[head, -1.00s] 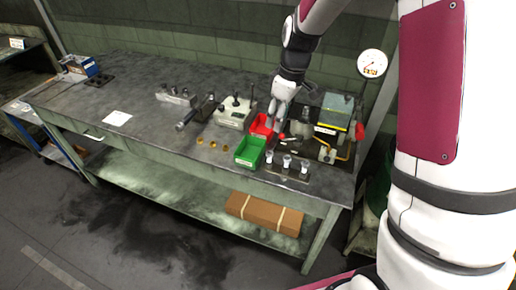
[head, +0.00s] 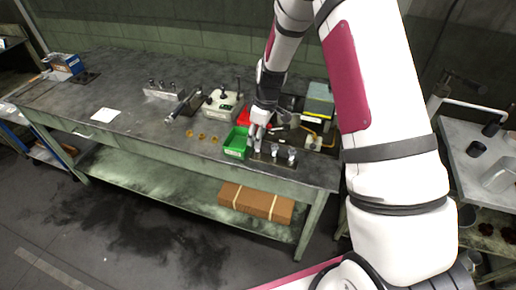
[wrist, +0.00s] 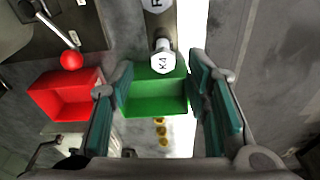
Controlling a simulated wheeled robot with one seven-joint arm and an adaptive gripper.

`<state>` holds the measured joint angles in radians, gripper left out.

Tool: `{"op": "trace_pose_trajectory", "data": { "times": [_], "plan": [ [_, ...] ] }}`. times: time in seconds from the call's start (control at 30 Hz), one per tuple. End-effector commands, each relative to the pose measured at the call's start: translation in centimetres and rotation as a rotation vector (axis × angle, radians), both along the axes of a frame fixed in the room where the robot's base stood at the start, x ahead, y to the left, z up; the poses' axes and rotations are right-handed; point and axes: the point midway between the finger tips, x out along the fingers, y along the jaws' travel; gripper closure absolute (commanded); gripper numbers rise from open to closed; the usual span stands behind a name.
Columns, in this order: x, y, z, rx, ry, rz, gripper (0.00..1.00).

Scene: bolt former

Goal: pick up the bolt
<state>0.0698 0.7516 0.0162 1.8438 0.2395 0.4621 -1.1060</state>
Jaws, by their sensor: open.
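A pale bolt (wrist: 163,58) with a hexagonal head marked K4 shows in the wrist view, upper middle, between the finger lines. A second marked head (wrist: 157,4) is cut off at the top edge. In the head view, bolts (head: 275,150) stand upright in a row on a dark strip at the table's front right. My gripper (head: 256,140) is over the left end of this row, beside the green bin, and partly hides it. In the wrist view my gripper (wrist: 163,80) is open and empty, with teal pads either side. Contact with the bolt cannot be told.
A green bin (head: 235,152) stands just left of the bolt row. A red bin (wrist: 70,110) is behind it. A fixture with a yellow part (head: 318,140) is at the right. Brass rings (head: 202,136) lie left on the workbench (head: 130,140), whose left part is mostly clear.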

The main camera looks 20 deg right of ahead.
Motion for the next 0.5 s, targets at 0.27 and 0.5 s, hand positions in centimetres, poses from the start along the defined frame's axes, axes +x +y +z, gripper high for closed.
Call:
{"op": "trace_pose_trajectory", "data": {
  "times": [0.27, 0.5],
  "plan": [
    [-0.3, 0.3, -3.5, 0.0, 0.003, 0.001, 0.57],
    [-0.1, 0.4, -4.3, 0.0, 0.001, 0.0, 0.57]
  ]
}}
